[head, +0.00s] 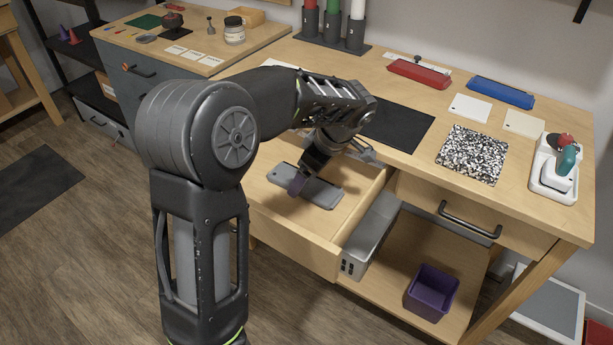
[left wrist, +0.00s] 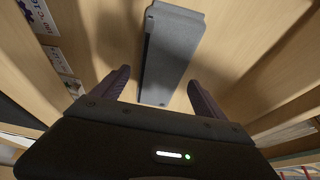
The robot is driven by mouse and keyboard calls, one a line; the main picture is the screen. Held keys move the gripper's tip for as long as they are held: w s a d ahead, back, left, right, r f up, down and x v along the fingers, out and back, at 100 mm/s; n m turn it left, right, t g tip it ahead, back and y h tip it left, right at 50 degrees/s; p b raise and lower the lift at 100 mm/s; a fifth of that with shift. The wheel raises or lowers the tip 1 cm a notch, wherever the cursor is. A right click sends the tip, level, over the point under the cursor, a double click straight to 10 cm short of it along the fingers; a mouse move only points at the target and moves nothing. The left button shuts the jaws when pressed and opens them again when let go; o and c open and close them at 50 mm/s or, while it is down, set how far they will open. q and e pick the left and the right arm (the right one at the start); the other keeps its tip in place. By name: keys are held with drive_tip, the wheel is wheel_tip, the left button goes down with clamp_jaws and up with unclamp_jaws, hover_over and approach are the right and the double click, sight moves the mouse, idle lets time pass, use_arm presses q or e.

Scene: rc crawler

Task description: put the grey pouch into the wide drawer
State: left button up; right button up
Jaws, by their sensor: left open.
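The grey pouch (head: 306,186) lies flat on the floor of the open wide drawer (head: 289,241). In the left wrist view the grey pouch (left wrist: 170,55) lies ahead of the fingers, its near end between or just beyond them. My left gripper (head: 302,180) is over the drawer, close above the pouch; in the left wrist view the left gripper (left wrist: 155,90) has its two fingers apart with nothing clamped. The arm hides part of the drawer's left and back. My right gripper is not in view.
A closed drawer (head: 468,219) is to the right. A grey bin (head: 371,236) and a purple bin (head: 432,292) sit below the tabletop. Red (head: 419,74) and blue (head: 500,92) pouches, a black mat (head: 400,125) and a speckled mat (head: 472,154) lie on the bench.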

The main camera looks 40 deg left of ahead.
use_arm(q)
drive_tip(key=v, duration=1.1)
drive_tip(key=shift+p, duration=0.45)
